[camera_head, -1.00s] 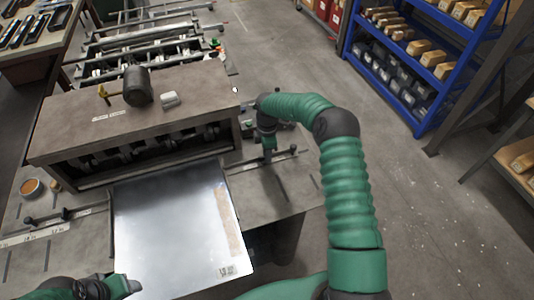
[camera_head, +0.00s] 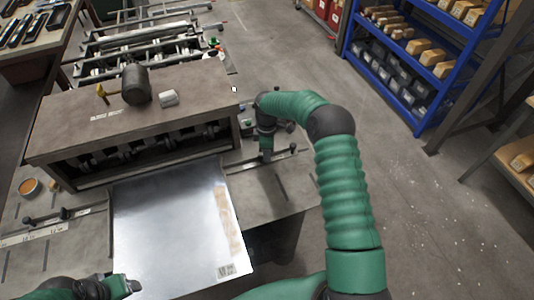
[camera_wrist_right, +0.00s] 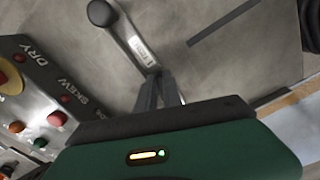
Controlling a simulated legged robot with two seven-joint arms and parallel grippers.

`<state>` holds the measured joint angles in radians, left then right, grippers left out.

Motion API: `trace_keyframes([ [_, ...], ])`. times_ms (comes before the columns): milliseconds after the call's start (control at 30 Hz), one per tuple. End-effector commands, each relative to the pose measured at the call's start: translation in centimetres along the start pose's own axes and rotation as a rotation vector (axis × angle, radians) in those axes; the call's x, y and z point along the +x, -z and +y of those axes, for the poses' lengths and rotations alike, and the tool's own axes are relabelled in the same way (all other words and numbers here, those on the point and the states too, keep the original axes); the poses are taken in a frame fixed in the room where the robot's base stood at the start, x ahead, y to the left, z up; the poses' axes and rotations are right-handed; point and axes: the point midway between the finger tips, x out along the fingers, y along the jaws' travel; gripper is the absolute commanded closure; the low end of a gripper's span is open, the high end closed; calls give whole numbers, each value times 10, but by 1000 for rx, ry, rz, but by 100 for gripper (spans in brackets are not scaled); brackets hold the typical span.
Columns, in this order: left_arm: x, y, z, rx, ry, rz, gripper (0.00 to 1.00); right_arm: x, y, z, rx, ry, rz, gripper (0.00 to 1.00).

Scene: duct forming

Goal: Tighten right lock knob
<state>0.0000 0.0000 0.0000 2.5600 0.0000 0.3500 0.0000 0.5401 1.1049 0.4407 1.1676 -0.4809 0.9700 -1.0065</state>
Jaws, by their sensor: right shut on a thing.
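In the right wrist view, the right lock knob shows as a grey lever (camera_wrist_right: 128,38) with a round black end (camera_wrist_right: 102,13) and a small label. My right gripper (camera_wrist_right: 160,76) is shut at the lever's near end; the fingers hide the exact contact. In the head view, my right gripper (camera_head: 267,153) points down at the right end of the bench, by a rail, and the knob is too small to make out. My left gripper (camera_head: 132,286) is at the bottom left, by the metal sheet's near-left corner; its jaws are unclear.
A shiny metal sheet (camera_head: 170,235) lies at the front of the machine (camera_head: 60,130). A control panel (camera_wrist_right: 45,100) with coloured buttons is left of my right gripper. Blue shelves (camera_head: 420,100) stand at right.

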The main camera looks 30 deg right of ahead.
Motion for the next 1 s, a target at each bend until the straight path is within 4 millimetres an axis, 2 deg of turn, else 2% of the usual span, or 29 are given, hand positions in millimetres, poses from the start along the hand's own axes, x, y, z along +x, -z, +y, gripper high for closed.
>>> trace_keyframes([
  [1000,13,-3,0,0,0,0,38,-4,8,-4,944,-11,13,100],
])
